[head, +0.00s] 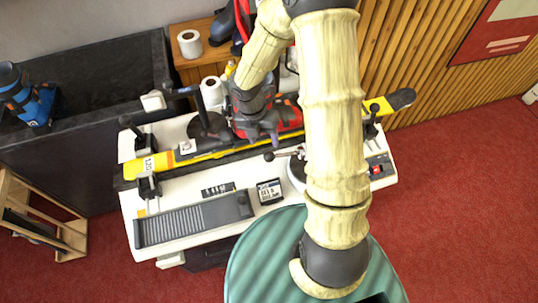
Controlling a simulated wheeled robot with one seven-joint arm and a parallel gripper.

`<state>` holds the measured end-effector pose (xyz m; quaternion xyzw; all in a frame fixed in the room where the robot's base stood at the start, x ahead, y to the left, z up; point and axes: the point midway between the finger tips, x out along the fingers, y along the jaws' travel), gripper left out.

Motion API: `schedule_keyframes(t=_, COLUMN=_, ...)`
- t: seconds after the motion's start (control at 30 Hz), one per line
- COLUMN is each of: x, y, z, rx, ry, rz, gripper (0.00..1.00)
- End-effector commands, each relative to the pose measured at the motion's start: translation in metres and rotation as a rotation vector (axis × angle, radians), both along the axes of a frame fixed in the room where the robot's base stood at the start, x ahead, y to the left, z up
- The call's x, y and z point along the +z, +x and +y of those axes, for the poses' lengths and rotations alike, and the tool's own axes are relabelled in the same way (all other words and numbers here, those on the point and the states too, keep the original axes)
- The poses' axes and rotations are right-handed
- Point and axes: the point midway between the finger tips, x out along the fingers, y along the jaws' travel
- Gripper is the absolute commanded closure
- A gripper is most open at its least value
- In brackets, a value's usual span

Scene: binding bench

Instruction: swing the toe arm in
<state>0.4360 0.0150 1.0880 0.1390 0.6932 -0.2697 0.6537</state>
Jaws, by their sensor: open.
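A white bench (190,220) carries a long yellow and black ski (150,166) that runs across it. My gripper (263,138) is open above the middle of the ski, next to red parts there. A metal lever with a dark ball knob (269,157) lies just below my fingertips in the picture. A dark handled arm (182,93) stands at the back left, near a dark round part (208,126). I cannot tell which of these is the toe arm.
Dark clamps (148,186) hold the ski near its ends. A ridged grey tray (195,218) and a small display (269,191) sit at the front. A blue boot (34,104) rests on the dark counter (80,100). Red floor is open at right.

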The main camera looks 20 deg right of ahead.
Motion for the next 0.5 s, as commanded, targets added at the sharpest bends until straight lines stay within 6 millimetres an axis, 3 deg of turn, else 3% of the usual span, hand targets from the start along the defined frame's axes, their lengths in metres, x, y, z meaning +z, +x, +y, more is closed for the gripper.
schedule_keyframes(t=0.5, x=-0.084, y=-0.01, z=-0.013, rx=0.001, ry=0.0, rz=0.002, gripper=0.45)
